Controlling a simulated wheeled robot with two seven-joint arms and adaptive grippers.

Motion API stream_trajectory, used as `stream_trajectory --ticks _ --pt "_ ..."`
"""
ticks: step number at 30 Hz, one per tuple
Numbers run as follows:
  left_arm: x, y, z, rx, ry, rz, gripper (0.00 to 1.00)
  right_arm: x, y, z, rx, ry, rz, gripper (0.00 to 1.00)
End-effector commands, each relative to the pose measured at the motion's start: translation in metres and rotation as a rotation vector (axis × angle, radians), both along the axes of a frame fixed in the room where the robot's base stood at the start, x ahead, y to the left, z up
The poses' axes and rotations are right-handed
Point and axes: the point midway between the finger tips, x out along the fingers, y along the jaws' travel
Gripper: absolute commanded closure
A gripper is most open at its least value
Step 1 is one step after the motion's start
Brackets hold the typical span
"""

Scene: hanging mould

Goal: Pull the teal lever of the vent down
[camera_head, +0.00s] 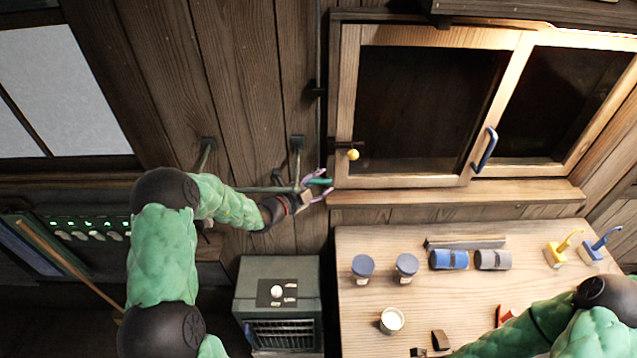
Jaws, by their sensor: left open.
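The teal lever (321,181) shows as a short teal piece at the wall, just left of the cabinet's lower left corner. My left gripper (317,188) is open at the lever, with its pale purple fingers around or just beside it. I cannot tell whether they touch it. The fingers hide part of the lever. My right arm enters at the lower right over the table, and its gripper is not visible.
A window cabinet (343,100) with a yellow knob (352,154) and blue handle (485,150) stands right of the lever. Below, a wooden table (460,300) holds jars, rolls and a cup (392,320). A green heater (278,270) stands left of it.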

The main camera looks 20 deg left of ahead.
Motion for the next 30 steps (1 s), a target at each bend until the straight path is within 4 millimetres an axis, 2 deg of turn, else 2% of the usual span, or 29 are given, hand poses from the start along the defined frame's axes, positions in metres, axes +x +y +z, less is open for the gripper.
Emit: stream_trajectory --ticks 1,2,6,7,8,14,24,30 --pt "0.000 0.000 0.000 0.000 0.000 0.000 0.44 0.000 0.000 0.000 0.000 0.000 0.000 0.46" --pt "0.000 0.000 0.000 0.000 0.000 0.000 0.49 0.000 0.000 0.000 0.000 0.000 0.000 0.46" --pt "0.000 0.000 0.000 0.000 0.000 0.000 0.89 0.000 0.000 0.000 0.000 0.000 0.000 0.46" --pt "0.000 0.000 0.000 0.000 0.000 0.000 0.97 0.000 0.000 0.000 0.000 0.000 0.000 0.46" --pt "0.000 0.000 0.000 0.000 0.000 0.000 1.00 0.000 0.000 0.000 0.000 0.000 0.000 0.46" --pt "0.000 0.000 -0.003 -0.001 0.000 0.000 1.00 0.000 0.000 -0.002 0.000 0.000 0.000 0.46" --pt "-0.001 0.000 -0.049 -0.003 0.006 0.001 1.00 0.000 0.000 -0.026 0.000 0.000 0.000 0.46" --pt "0.000 0.000 -0.047 -0.002 0.001 0.000 1.00 0.000 0.000 -0.024 0.000 0.000 0.000 0.46"
